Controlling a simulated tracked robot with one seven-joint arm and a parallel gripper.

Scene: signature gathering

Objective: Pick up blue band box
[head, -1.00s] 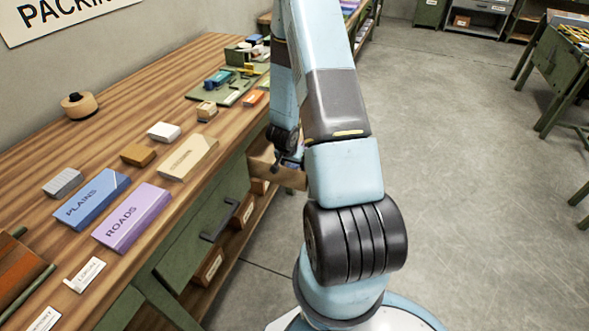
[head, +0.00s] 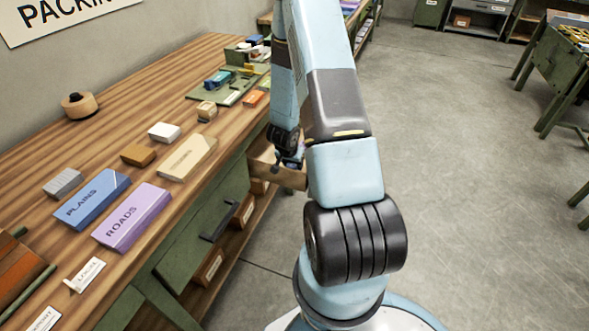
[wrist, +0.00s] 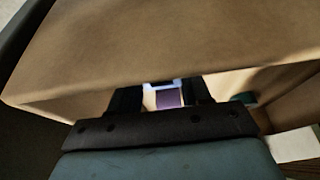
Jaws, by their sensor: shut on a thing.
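My gripper (head: 284,164) is low beside the bench's right edge, at an open brown cardboard-coloured box (head: 290,179), mostly hidden behind my arm in the head view. In the wrist view my gripper's dark fingers (wrist: 160,97) reach under a brown wall of the box (wrist: 165,45). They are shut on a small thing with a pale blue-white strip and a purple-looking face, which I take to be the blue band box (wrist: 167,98). Most of it is hidden by the fingers and the brown wall.
The bench (head: 190,80) holds a blue PLAINS box (head: 92,199), a purple ROADS box (head: 131,217), a beige box (head: 187,158), small blocks and a tape roll (head: 79,105).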

